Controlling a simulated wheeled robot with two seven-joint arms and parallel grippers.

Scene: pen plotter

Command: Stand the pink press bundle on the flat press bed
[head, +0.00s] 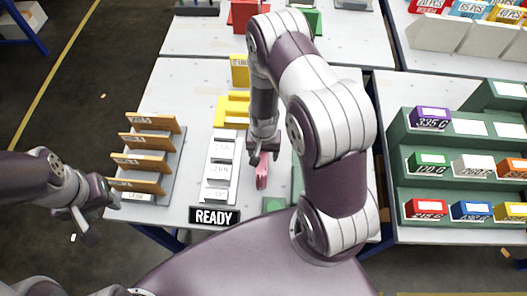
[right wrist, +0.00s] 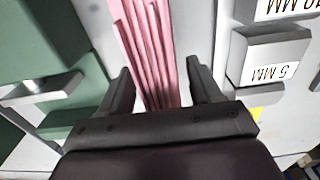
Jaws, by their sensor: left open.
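The pink press bundle (head: 262,171) is a narrow cluster of strips below my right gripper (head: 263,153), between the white labelled rack and green parts. In the right wrist view, the pink bundle (right wrist: 146,50) runs between the two dark fingers of my right gripper (right wrist: 160,85). A gap shows between bundle and right-hand finger, so I cannot tell whether it is gripped. My left gripper (head: 83,222) is open and empty at the left, off the table's edge. A low green block (head: 275,204) lies near the front edge; I cannot tell whether it is the flat press bed.
The white labelled rack (head: 221,168) stands left of the bundle, with a READY sign (head: 214,217) in front. Brown slotted dividers (head: 147,140) stand farther left and yellow blocks (head: 233,110) behind. My right arm hides much of the table's right side. Green shelves (head: 455,150) stand on the right table.

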